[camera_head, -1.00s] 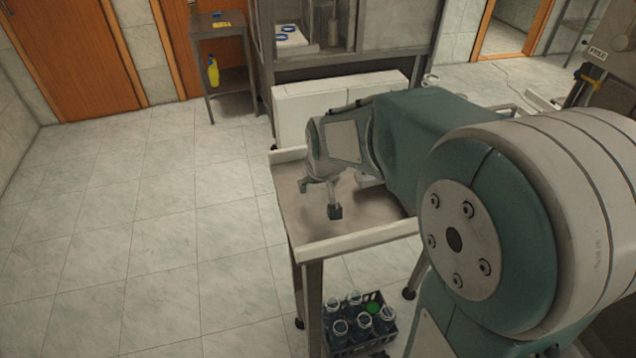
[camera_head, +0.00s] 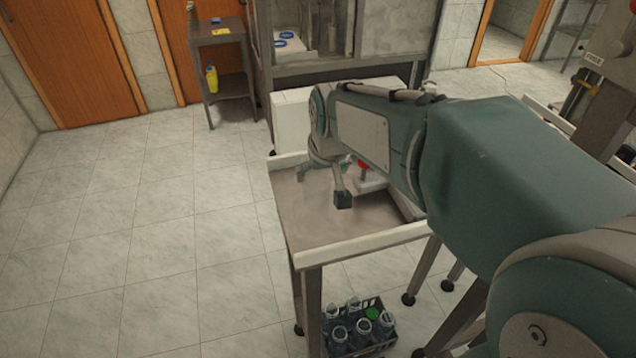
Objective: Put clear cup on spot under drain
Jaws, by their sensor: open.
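My gripper (camera_head: 322,185) hangs at the end of my arm, low over the table (camera_head: 300,225) with raised light edges. Its two fingertips are spread apart and nothing shows between them. I cannot make out a clear cup on the table. I cannot make out a drain or a spot under it either; my arm hides much of the table's right and back part. A small red part (camera_head: 363,164) on a pale piece shows just behind my wrist.
A dark crate (camera_head: 385,347) of clear bottles stands on the floor below the table's front edge. A cabinet (camera_head: 350,70) stands behind the table. A side stand (camera_head: 230,90) holds a yellow bottle (camera_head: 212,79). The floor at left is free.

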